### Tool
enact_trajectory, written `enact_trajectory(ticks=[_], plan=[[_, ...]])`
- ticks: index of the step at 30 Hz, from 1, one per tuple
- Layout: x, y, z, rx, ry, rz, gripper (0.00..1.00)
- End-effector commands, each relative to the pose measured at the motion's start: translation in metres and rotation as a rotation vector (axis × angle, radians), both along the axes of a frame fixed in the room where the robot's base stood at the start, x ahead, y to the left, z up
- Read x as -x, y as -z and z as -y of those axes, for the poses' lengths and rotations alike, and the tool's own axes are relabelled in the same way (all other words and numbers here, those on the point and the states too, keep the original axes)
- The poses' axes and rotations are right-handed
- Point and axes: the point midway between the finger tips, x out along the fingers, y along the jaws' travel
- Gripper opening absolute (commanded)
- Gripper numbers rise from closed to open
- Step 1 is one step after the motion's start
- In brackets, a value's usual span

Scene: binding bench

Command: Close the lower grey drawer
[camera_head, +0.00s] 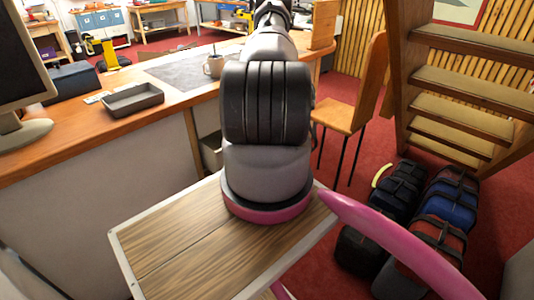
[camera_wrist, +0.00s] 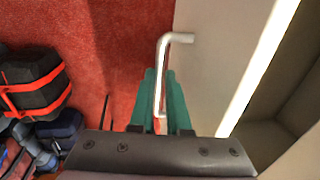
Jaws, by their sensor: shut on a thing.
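The grey drawer front (camera_wrist: 205,75) fills the middle right of the wrist view, with a pale top edge. It stands pulled out, and part of the drawer's inside (camera_wrist: 292,95) shows to the right of that edge. A bent metal bar handle (camera_wrist: 176,39) sticks out from the front. My gripper (camera_wrist: 160,80) has its teal fingers on either side of the handle's bar and is shut on it. In the head view my arm hides the gripper and most of the drawer; only a small grey part (camera_head: 212,152) shows beneath the bench.
The wooden bench (camera_head: 180,105) carries a grey tray (camera_head: 133,99), a mug (camera_head: 213,66) and a monitor (camera_head: 25,65). A wooden chair (camera_head: 350,112) stands right of my arm. Several dark bags (camera_head: 395,195) lie on the red floor by the stairs (camera_head: 465,90).

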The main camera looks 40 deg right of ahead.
Motion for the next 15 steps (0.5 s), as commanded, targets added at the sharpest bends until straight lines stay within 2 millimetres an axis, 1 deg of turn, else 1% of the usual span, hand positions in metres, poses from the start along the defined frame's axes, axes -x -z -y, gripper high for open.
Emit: enact_trajectory(ticks=[1, 6, 10, 15], plan=[[-0.013, -0.001, -0.001, 0.004, -0.005, 0.002, 0.0], [-0.047, 0.0, -0.004, 0.004, -0.004, 0.002, 0.0], [-0.066, -0.001, -0.005, 0.003, -0.002, 0.002, 0.0], [-0.08, 0.0, -0.006, 0.002, -0.003, 0.001, 0.0]])
